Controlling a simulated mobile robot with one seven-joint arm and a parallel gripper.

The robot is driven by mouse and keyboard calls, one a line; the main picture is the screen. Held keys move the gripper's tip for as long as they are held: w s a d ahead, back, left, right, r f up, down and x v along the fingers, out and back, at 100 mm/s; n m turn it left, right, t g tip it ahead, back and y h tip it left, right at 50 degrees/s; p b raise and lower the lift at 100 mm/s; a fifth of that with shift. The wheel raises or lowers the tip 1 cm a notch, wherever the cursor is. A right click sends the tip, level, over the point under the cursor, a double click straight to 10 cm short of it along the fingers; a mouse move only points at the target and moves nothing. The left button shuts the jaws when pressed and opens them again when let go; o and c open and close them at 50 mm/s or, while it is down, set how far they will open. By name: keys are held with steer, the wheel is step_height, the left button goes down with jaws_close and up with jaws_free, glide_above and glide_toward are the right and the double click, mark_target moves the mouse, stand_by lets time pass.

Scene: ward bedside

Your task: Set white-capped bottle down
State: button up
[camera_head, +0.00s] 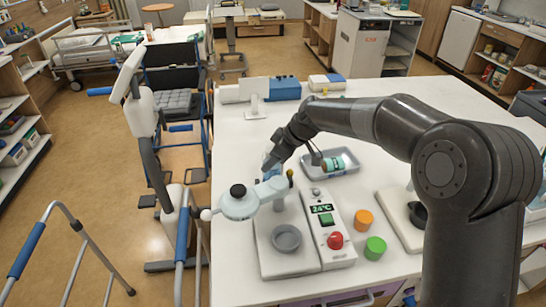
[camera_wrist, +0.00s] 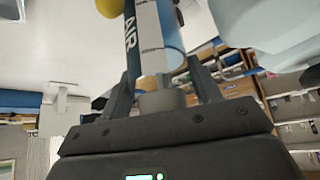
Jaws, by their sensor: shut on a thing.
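My gripper (camera_wrist: 165,88) is shut on the grey, shaded end of a bottle (camera_wrist: 148,40). The end may be its white cap. The bottle has a white and blue body with lettering like "AIR". In the head view, my gripper (camera_head: 270,166) is over the table's left part, behind the pale blue round-headed device. Only a small blue part of the bottle (camera_head: 272,174) shows there. I cannot tell if its base touches anything. A grey tray (camera_head: 348,174) lies right of my gripper, with a teal-and-white cylinder (camera_head: 340,162) in it.
The pale blue head (camera_head: 240,203) stands close in front of my gripper. Orange (camera_head: 364,219) and green (camera_head: 375,247) pots stand right.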

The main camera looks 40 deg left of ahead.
steer(key=shift+f, duration=0.3)
steer(key=o, duration=1.2)
steer(key=shift+r, duration=0.1)
steer(key=shift+r, duration=0.35)
steer(key=v, duration=1.2)
steer(key=shift+d, duration=0.1)
